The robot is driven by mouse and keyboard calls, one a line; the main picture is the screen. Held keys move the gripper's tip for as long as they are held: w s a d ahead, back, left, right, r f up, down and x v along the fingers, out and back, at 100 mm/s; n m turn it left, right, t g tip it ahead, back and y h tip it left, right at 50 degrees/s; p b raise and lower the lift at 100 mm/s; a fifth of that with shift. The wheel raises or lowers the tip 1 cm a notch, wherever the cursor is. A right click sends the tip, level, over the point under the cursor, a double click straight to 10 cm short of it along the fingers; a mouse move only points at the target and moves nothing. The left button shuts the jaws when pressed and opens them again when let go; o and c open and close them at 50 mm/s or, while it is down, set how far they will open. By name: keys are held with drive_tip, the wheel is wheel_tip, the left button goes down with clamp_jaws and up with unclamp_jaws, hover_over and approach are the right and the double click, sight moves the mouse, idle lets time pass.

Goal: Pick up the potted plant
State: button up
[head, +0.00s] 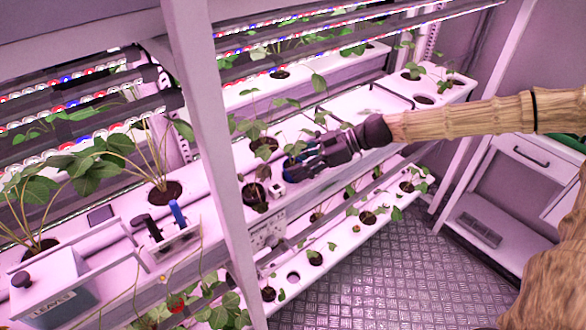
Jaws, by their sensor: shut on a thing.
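My gripper (291,168), dark with blue parts, reaches in from the right to the middle rack shelf. The exact contact is small and partly hidden by the fingers. Another seedling in dark soil (265,144) stands just behind the fingers.
A white rack post (205,150) stands close to the left of the pot. A lower planter tray (340,237) holds several seedlings. A bin marked LEAVES (57,283) and larger plants are at left. A white cabinet (520,185) stands at right beyond clear metal floor (360,290).

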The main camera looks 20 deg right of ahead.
wheel_tip(320, 180, up, 9)
drive_tip(key=shift+f+b, duration=0.1)
drive_tip(key=shift+b, duration=1.1)
drive_tip(key=shift+r+p, duration=0.35)
drive_tip(key=shift+p, duration=0.55)
drive_tip(key=shift+f+p, duration=0.15)
drive_tip(key=shift+p, duration=0.4)
drive_tip(key=shift+w+f+p, duration=0.1)
drive_tip(key=shift+f+p, duration=0.15)
drive_tip(key=shift+p, duration=0.65)
drive_tip(key=p, duration=0.2)
drive_tip(key=shift+f+p, duration=0.35)
drive_tip(key=shift+f, duration=0.05)
drive_tip(key=shift+d+f+p, duration=0.1)
drive_tip(key=shift+f+p, duration=0.45)
drive_tip(key=shift+p, duration=0.25)
drive_tip(key=shift+s+f, duration=0.1)
drive_tip(key=shift+s, duration=0.1)
